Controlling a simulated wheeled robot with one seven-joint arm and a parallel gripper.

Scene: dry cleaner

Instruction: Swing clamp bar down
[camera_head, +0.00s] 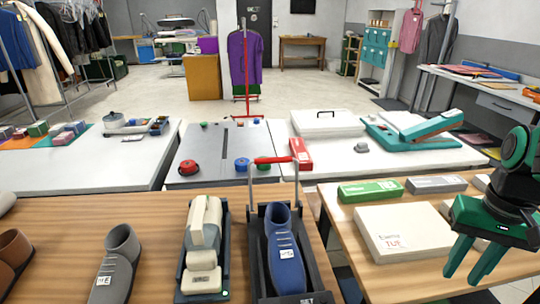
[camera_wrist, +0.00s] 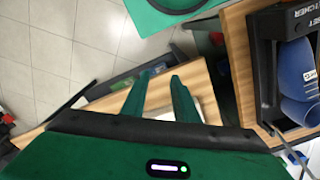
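The clamp bar has a red handle (camera_head: 276,160) on two thin metal side arms and stands raised above a black shoe stand (camera_head: 254,240). A blue shoe (camera_head: 284,240) with a white tag sits in the stand. In the wrist view, the stand (camera_wrist: 264,75) and blue shoe (camera_wrist: 296,85) show at the right edge; the red handle is not visible there. My green gripper (camera_head: 462,277) is far to the right of the bar, over the right table, fingers pointing down. In the wrist view, the fingers (camera_wrist: 160,80) are apart with nothing held between them.
A cream device (camera_head: 203,240) stands left of the shoe stand, with a grey shoe (camera_head: 117,262) further left. A white box (camera_head: 400,236), a green box (camera_head: 370,190) and a grey box (camera_head: 436,184) lie on the right table. A gap separates the two wooden tables.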

